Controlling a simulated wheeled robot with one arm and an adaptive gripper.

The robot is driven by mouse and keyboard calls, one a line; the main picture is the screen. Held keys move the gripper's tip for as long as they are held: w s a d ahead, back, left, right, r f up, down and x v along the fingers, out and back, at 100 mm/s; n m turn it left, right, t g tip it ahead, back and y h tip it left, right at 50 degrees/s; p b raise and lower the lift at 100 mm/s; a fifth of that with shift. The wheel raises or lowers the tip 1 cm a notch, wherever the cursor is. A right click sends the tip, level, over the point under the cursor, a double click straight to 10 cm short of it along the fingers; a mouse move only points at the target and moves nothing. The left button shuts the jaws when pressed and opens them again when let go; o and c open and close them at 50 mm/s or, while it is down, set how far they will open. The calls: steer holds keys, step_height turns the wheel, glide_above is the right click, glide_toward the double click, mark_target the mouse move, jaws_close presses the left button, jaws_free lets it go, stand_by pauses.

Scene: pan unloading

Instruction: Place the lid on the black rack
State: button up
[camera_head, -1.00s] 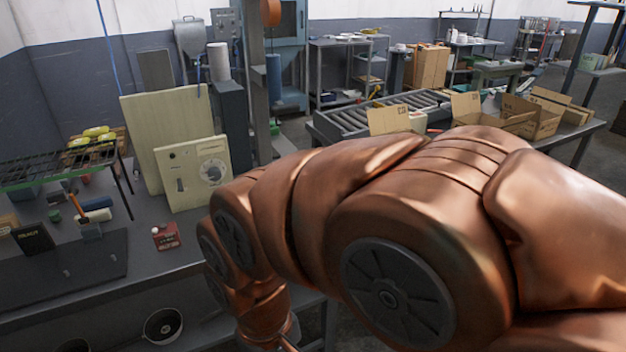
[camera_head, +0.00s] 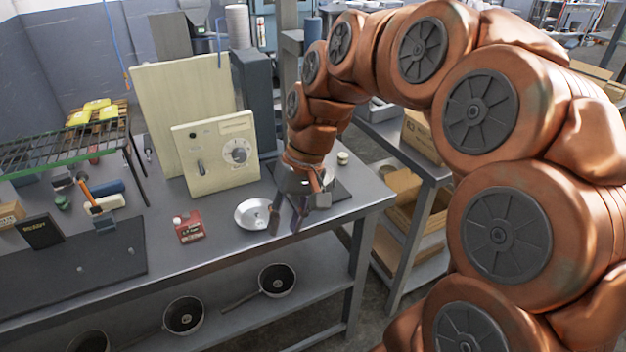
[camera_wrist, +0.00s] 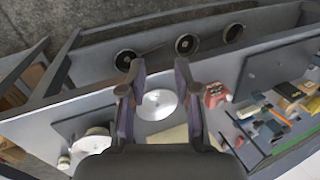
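The lid (camera_head: 253,214) is a shiny, pale round disc lying on the grey workbench, right of a red box. In the wrist view the lid (camera_wrist: 157,104) shows between my two fingers. The black rack (camera_head: 62,148) is a raised wire shelf on thin legs at the left of the bench. Yellow items stand on or behind its far right part. My gripper (camera_head: 285,226) points down just right of the lid in the head view, apparently above the bench. In the wrist view my gripper (camera_wrist: 158,70) is open, with nothing held.
A beige panel with a dial (camera_head: 215,155) stands behind the lid. The red box (camera_head: 189,228) is left of it. A pale round object (camera_wrist: 92,143) sits on a dark mat in the wrist view. Pans (camera_head: 276,280) lie on the lower shelf. Tools and bottles stand near the rack.

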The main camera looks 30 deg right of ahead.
steer(key=w+d+f+m+t+y+b, duration=0.15)
steer(key=w+d, duration=0.25)
steer(key=d, duration=0.4)
steer(key=w+d+m+t, duration=0.1)
steer(key=w+d+m, duration=0.25)
steer(key=d, duration=0.55)
steer(key=w+d+f+m+t, duration=0.1)
steer(key=w+d+t, duration=0.1)
steer(key=w+d, duration=0.45)
steer(key=shift+s+d+f+p+x, duration=0.15)
steer(key=shift+p+x, duration=0.2)
steer(key=shift+x, duration=0.7)
steer(key=shift+s+d+f+p+x, duration=0.15)
steer(key=shift+p+x, duration=0.25)
steer(key=shift+x, duration=0.65)
steer(key=shift+w+d+f+p+x, duration=0.15)
steer(key=shift+p+x, duration=0.2)
steer(key=shift+x, duration=0.7)
steer(key=shift+s+r, duration=0.1)
jaws_close()
